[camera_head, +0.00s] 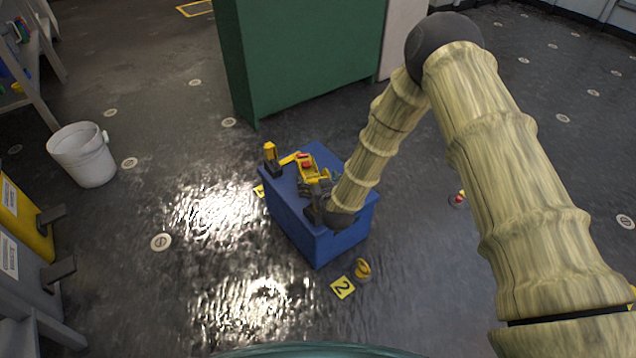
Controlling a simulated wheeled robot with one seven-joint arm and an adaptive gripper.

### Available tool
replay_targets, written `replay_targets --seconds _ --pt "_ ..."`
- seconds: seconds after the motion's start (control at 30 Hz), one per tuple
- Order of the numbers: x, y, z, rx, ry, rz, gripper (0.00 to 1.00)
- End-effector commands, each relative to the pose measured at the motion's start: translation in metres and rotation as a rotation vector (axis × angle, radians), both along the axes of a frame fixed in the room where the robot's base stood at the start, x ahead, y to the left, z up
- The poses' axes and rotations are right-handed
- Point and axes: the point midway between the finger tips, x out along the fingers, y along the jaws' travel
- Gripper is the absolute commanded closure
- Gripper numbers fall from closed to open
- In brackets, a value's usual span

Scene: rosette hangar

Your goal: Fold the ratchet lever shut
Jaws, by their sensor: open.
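A blue box-shaped stand (294,232) is on the floor near the middle of the view. On its top is a yellow ratchet device (310,172) with red parts. A yellow arm-like piece runs left from it toward an upright yellow block (270,152) with a dark base at the stand's left edge. I cannot tell for certain which piece is the lever, or its angle. My gripper (319,188) is open, low over the stand's top, right beside the device's near side. My dark wrist and the gripper hide part of the device and top. Contact cannot be made out.
A green cabinet (300,55) stands behind the stand. A white bucket (84,158) and yellow and grey bins (25,225) are at the left. A yellow marker "2" (343,288) and a small yellow object (363,269) lie in front. Glossy floor around is mostly clear.

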Motion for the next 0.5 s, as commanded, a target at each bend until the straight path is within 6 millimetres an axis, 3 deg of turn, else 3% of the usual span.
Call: replay_targets --seconds 0.37,0.5 --pt "0.0039 0.0011 -0.0016 0.000 0.001 0.000 0.07" --pt "0.0038 0.0010 -0.0016 0.000 0.001 0.000 0.33"
